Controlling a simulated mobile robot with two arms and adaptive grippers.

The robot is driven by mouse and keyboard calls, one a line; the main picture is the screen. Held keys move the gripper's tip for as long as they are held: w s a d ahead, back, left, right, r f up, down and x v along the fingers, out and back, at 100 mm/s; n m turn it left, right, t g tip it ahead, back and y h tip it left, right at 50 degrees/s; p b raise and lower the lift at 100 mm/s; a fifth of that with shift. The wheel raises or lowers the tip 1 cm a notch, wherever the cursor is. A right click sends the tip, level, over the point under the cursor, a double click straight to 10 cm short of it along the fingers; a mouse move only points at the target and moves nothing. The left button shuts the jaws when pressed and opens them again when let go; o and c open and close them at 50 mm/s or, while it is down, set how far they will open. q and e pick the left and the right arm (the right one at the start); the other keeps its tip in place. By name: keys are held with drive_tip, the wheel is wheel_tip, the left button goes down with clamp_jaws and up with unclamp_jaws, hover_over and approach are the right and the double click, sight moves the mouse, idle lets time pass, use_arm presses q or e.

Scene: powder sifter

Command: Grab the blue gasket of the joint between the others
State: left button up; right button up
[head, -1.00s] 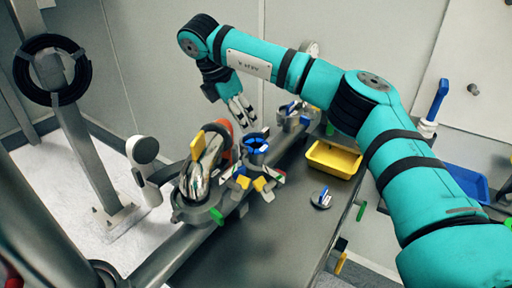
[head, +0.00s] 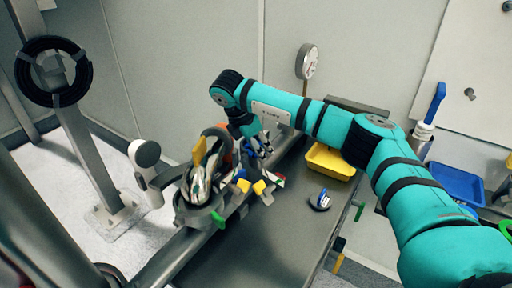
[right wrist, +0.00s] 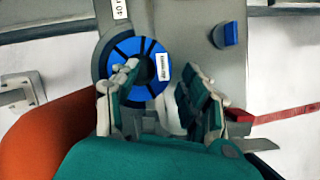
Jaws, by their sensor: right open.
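The blue gasket (right wrist: 128,58), a ring with dark radial marks and a white label, lies on a grey part in the right wrist view. My right gripper (right wrist: 160,88) is open, its two fingers spread over the gasket's near side. One finger overlaps the ring and the other is to its right; I cannot tell whether they touch it. In the head view my right gripper (head: 263,147) is over the joint on the bench, and the gasket is mostly hidden there. My left gripper is not in view.
A shiny metal pipe piece (head: 200,183) stands left of the joint. A yellow tray (head: 331,163) and a round part with a blue piece (head: 320,201) are to the right on the bench (head: 270,240). A blue tray (head: 458,184) is farther right. The bench front is clear.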

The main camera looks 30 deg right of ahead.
clamp_jaws()
drive_tip(key=shift+r, duration=0.15)
